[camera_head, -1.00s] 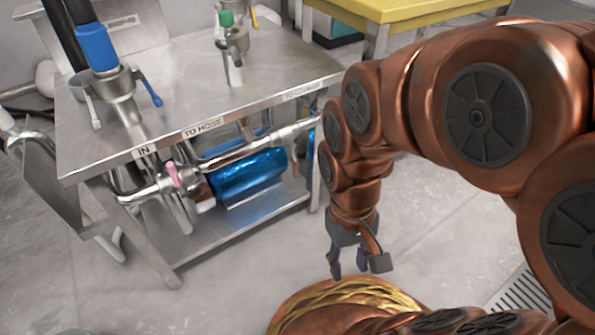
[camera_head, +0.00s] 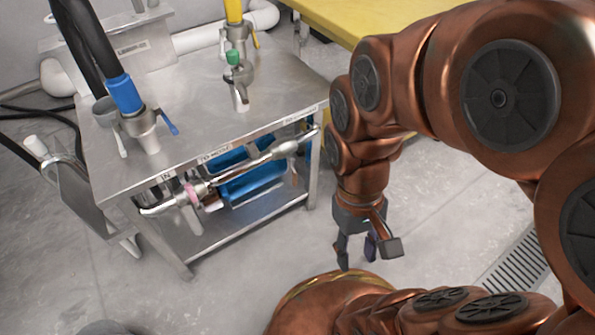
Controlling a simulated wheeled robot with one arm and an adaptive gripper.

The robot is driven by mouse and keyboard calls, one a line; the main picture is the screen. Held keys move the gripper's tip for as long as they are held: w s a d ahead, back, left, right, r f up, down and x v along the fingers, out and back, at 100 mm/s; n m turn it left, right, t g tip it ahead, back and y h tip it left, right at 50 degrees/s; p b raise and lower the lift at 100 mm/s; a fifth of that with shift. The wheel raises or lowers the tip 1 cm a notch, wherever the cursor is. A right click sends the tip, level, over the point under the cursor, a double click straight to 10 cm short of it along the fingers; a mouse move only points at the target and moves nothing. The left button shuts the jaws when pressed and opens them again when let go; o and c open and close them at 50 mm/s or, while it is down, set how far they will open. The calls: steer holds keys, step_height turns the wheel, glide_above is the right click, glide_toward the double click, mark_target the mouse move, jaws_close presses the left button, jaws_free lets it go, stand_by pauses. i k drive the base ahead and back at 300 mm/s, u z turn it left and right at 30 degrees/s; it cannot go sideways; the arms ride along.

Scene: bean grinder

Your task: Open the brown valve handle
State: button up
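A shiny metal pipe (camera_head: 250,166) runs under the front edge of the steel table. My gripper (camera_head: 357,250) points down over the floor, right of the table and well apart from the pipe. Its fingers are apart with nothing between them.
The steel table (camera_head: 190,125) carries a hose with a blue sleeve (camera_head: 125,94) and a green-topped fitting (camera_head: 233,70). A blue cylinder (camera_head: 250,182) lies under the pipe. A yellow table (camera_head: 345,18) stands behind. The floor (camera_head: 280,245) between gripper and table is clear.

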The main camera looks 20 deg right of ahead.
mark_target(295, 173)
steer(key=z, duration=0.55)
steer(key=k, duration=0.4)
steer(key=u, duration=1.25)
